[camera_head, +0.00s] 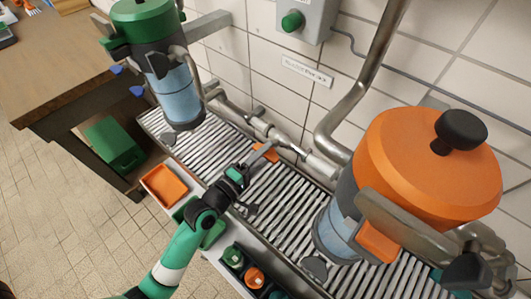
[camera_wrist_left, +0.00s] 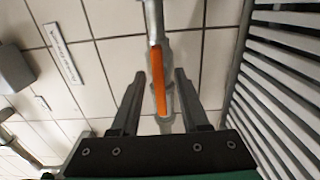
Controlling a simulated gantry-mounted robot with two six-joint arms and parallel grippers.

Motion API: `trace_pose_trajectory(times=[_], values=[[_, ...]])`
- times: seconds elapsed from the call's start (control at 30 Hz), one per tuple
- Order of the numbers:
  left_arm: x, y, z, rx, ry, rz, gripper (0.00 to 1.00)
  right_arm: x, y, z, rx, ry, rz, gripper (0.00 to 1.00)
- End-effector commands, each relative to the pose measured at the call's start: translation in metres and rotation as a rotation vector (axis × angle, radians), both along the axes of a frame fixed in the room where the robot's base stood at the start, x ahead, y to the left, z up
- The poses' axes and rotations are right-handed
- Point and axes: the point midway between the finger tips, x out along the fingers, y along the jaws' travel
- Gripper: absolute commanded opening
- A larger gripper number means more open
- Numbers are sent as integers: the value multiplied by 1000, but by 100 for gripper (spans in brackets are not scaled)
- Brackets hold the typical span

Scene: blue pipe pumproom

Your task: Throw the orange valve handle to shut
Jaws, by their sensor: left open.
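The orange valve handle (camera_head: 271,155) is on the metal pipe low along the tiled wall, between the two pumps. In the left wrist view the handle (camera_wrist_left: 157,68) is a narrow orange bar running lengthwise in front of the pipe. My left gripper (camera_head: 257,157) reaches it from the front left. In the left wrist view the open fingers (camera_wrist_left: 161,73) have the handle between them, with a gap visible on each side. The fingers partly cover the handle in the head view. My right gripper is not in view.
An orange-topped pump (camera_head: 424,165) stands at right and a green-topped pump (camera_head: 172,85) at left, both on a slatted metal grate (camera_head: 285,205). A grey box with a green button (camera_head: 307,18) is on the wall. An orange tray (camera_head: 165,186) lies left of my arm.

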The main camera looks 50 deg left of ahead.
Motion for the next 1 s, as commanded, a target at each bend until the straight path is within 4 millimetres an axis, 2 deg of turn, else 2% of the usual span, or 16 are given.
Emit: trace_pose_trajectory(times=[0.27,0.5,0.53,1.0], values=[[3,0,0,1,0,0,45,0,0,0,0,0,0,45],[3,0,0,1,0,0,4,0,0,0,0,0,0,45],[3,0,0,1,0,0,0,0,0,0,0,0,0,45],[3,0,1,19,1,0,0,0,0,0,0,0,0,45]])
